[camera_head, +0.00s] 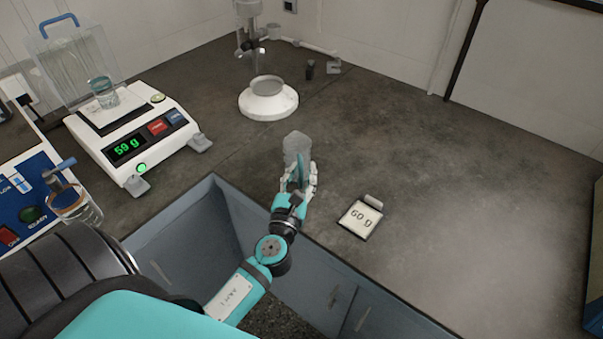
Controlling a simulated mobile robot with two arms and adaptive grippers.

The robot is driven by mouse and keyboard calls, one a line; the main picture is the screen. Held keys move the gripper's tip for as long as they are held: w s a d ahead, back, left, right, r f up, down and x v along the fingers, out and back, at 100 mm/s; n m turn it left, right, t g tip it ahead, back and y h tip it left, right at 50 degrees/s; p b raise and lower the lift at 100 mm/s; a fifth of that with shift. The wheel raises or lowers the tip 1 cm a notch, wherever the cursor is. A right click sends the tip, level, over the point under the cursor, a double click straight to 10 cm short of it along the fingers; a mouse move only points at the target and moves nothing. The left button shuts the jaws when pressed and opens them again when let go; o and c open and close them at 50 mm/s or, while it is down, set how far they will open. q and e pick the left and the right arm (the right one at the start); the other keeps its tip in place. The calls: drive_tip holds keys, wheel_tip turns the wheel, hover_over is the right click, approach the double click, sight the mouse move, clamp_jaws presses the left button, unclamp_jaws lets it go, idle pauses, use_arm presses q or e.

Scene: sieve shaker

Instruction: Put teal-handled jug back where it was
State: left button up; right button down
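The teal-handled jug (297,145) is a clear, greyish vessel at the middle of the bench, just beyond my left gripper (301,175). My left gripper's pale fingers close around its teal handle, which shows between them. The fingers and wrist hide part of the jug's near side. I cannot tell whether its base touches the bench. My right gripper is not in view.
A scale (130,135) reading 59 g bears a glass beaker (105,93). A blue-handled jug (78,208) stands by the blue control panel (38,190). A white round-based stand (268,102) is behind. A "60 g" card (360,218) lies right; bench beyond it is clear.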

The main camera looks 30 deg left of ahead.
use_arm(q)
drive_tip(key=shift+r, duration=0.3)
drive_tip(key=b+v, duration=0.3)
drive_tip(key=v, duration=0.9)
drive_tip(key=shift+f, duration=0.1)
